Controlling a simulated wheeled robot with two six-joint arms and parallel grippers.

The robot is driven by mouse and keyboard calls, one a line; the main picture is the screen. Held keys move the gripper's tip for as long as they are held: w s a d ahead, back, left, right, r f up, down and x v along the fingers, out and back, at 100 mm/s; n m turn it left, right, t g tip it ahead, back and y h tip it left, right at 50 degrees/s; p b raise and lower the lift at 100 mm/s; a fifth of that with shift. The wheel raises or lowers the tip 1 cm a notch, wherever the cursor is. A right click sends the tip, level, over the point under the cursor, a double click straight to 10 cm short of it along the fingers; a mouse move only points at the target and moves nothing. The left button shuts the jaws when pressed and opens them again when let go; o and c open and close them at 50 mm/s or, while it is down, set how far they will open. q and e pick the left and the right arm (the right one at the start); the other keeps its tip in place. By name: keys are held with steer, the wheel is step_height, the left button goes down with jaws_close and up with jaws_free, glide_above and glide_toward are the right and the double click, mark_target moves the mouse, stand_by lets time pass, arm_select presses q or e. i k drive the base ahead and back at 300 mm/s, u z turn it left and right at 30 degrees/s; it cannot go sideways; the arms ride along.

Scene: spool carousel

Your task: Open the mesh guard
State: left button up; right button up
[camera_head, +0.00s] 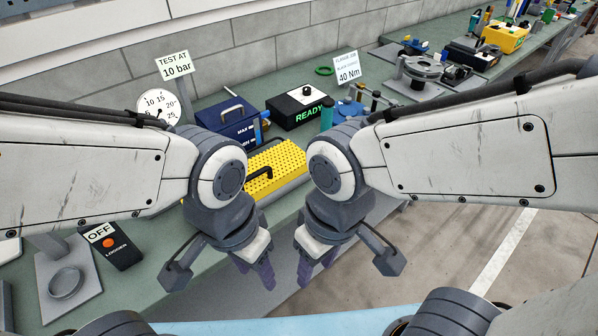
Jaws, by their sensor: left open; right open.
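The mesh guard (284,158) is a yellow perforated cover with a black handle (259,175) on its near left part. It lies on the green bench behind my two grippers and looks closed. My arms hide part of its left and right ends. My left gripper (255,277) points down in front of the bench edge, open and empty, nearer to me than the guard. My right gripper (316,270) points down just to its right, also open and empty. Neither touches the guard.
A blue box (226,118) and a black box reading READY (297,107) stand behind the guard. Floor (470,265) is clear at right.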

mark_target(287, 174)
steer(key=z, duration=1.05)
steer(key=i, duration=0.75)
steer(key=u, duration=1.65)
steer(key=k, duration=0.55)
steer(key=z, duration=0.95)
steer(key=i, duration=0.65)
steer(key=u, duration=1.5)
